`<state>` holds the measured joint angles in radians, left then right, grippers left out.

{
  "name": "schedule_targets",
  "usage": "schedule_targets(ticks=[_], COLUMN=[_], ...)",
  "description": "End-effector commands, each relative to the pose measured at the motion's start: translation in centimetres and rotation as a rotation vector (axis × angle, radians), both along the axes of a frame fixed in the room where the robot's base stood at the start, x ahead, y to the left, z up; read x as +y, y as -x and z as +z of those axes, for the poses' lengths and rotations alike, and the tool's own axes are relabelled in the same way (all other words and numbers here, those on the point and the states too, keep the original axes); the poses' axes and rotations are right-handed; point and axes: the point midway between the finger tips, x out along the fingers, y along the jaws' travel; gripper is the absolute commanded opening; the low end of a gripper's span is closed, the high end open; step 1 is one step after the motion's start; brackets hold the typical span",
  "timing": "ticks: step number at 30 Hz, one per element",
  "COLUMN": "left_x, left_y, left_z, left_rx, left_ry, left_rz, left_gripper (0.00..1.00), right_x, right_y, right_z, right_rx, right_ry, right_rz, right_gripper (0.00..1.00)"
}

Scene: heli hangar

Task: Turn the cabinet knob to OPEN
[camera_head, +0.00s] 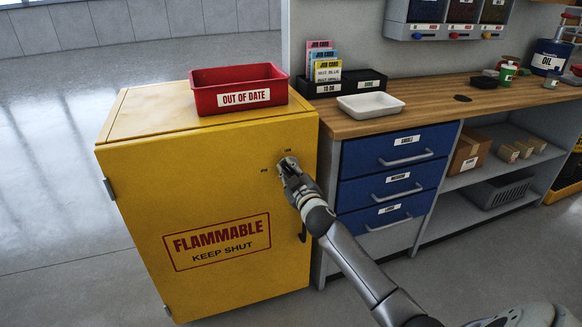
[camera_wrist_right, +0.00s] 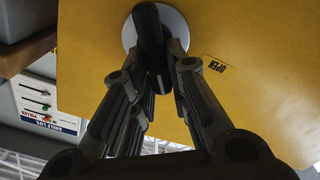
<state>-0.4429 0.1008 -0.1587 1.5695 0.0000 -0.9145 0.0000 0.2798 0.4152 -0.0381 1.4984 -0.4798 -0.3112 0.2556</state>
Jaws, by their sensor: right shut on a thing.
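The yellow cabinet (camera_head: 200,190) stands at the left with its door facing me and "FLAMMABLE KEEP SHUT" on it. Its knob is near the door's upper right, mostly hidden behind my right gripper (camera_head: 290,167) in the head view. In the right wrist view the knob (camera_wrist_right: 150,35) is a black bar on a silver round plate (camera_wrist_right: 174,20). My right gripper (camera_wrist_right: 158,75) is shut on the bar, a finger on each side. An "OPEN" label (camera_wrist_right: 218,66) is right of the plate. Small marks near the knob in the head view are too small to read. My left gripper is not in view.
A red "OUT OF DATE" bin (camera_head: 238,90) sits on top of the cabinet. To the right are a wooden workbench (camera_head: 440,100), a white tray (camera_head: 370,105) and blue drawers (camera_head: 388,185). A dark door handle (camera_head: 303,232) is below the knob. Floor at the left is clear.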

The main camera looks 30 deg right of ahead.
Motion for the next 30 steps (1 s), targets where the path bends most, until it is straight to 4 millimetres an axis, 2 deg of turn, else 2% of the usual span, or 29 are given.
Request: schedule_targets(ticks=[12,21,30], left_x=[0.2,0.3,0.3], left_y=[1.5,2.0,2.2], left_z=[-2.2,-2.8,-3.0], left_rx=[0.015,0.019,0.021], left_ry=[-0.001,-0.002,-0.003], left_rz=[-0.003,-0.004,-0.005], left_gripper=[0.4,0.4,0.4], right_x=[0.6,0.8,0.9], right_y=[-0.1,-0.2,-0.2], right_z=[-0.7,-1.2,-1.6], right_rx=[0.095,0.158,0.203], right_ry=[0.385,0.649,0.841], right_rz=[0.001,0.002,0.002], right_gripper=[0.0,0.0,0.0])
